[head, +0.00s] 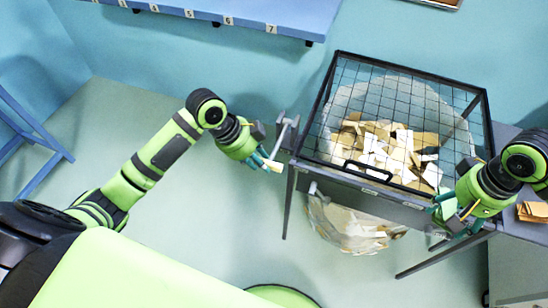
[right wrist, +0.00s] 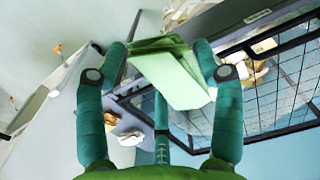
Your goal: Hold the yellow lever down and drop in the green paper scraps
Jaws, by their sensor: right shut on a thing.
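A bin with a black mesh lid (head: 362,172) stands at right in the head view, its lid down over paper scraps. My right gripper (head: 440,212) is at the bin's front right corner. In the right wrist view it is shut on folded green paper scraps (right wrist: 172,78). My left gripper (head: 266,160) is left of the bin, by a grey bracket with a bar (head: 283,136). A small cream piece (head: 273,166) shows at its fingertips; I cannot tell whether it is held. No clearly yellow lever shows.
Cream and brown scraps (head: 385,148) lie under the mesh. A clear bag of scraps (head: 350,226) hangs below the bin. Brown paper (head: 533,211) lies at the right edge. A blue numbered shelf (head: 210,12) is on the wall. Open floor lies to the left.

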